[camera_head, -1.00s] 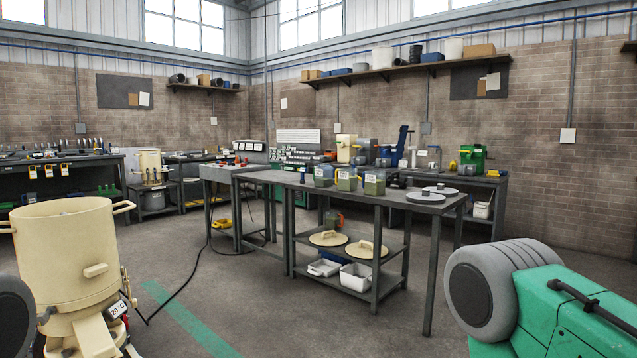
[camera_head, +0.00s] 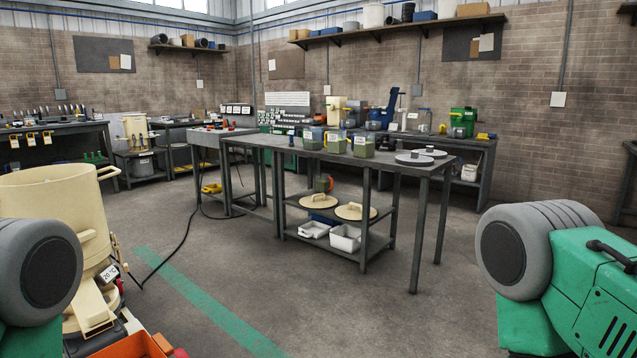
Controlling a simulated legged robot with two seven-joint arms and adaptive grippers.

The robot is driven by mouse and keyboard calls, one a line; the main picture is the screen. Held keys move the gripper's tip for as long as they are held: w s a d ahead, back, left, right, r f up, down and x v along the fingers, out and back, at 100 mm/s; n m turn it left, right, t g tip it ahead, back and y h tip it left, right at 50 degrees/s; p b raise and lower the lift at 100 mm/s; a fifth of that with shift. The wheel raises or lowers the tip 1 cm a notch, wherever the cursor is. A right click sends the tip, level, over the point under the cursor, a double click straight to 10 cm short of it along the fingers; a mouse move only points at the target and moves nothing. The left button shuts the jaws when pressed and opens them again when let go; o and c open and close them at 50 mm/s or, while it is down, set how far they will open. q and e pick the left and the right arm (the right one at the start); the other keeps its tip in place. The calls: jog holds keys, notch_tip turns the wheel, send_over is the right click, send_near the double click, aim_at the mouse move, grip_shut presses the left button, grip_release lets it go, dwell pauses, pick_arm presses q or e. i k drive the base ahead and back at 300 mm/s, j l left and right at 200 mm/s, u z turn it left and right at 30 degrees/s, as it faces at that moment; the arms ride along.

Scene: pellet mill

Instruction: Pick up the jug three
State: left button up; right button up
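Neither of my grippers is in view.
A cream vessel (camera_head: 45,205) stands close at left, with an orange bin (camera_head: 130,346) below. Grey discs (camera_head: 414,159) lie at the table's right end. Cream lids (camera_head: 355,212) and white bins (camera_head: 345,238) are underneath. A black cable (camera_head: 170,258) crosses the floor. Floor before the table is clear.

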aim_at(312, 137)
jog(key=i, duration=4.85)
